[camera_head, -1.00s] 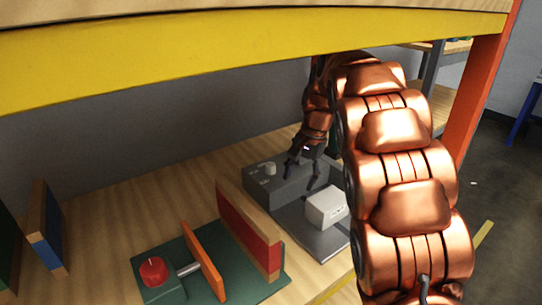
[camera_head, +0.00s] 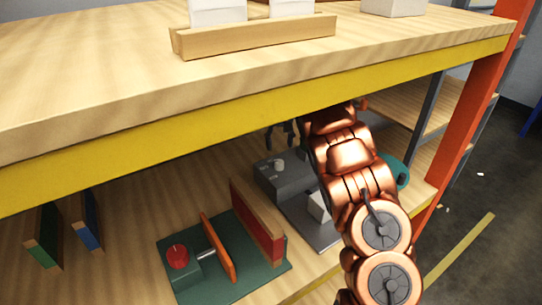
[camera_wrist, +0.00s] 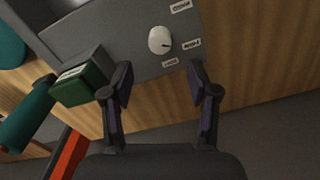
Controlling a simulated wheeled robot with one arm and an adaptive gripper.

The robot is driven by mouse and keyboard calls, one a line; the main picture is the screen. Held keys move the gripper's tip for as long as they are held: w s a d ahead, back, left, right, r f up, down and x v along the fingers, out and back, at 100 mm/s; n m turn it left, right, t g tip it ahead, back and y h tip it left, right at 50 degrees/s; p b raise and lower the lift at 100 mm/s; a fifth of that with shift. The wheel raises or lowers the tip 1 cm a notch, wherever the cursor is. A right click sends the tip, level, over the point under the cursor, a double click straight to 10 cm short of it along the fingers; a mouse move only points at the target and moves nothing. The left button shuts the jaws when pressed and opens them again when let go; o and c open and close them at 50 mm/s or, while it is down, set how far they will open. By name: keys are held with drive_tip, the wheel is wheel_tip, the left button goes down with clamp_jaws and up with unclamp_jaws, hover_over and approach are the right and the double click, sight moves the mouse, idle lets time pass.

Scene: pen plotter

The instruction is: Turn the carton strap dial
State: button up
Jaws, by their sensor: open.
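The carton strap dial, a round white knob with a dark pointer line, sits on a dark grey device (camera_head: 287,182) under the shelf. The knob (camera_head: 279,164) shows in the head view and, closer, in the wrist view (camera_wrist: 160,40). Small white labels (camera_wrist: 191,43) stand around it; their lettering is hard to read. My gripper (camera_head: 281,133) is open and empty, above and behind the device in the head view. In the wrist view the fingertips (camera_wrist: 160,78) are spread, with the knob beyond them, between their lines and apart from both.
A green block (camera_wrist: 83,79) with a label is close to the left finger in the wrist view. A green fixture (camera_head: 235,265) with a red knob (camera_head: 178,257) stands left of the device. The yellow shelf beam (camera_head: 250,115) passes low over the space.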

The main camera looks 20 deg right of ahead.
sight(279, 161)
drive_tip(key=shift+f+p, duration=1.1)
drive_tip(key=shift+f, duration=2.75)
clamp_jaws()
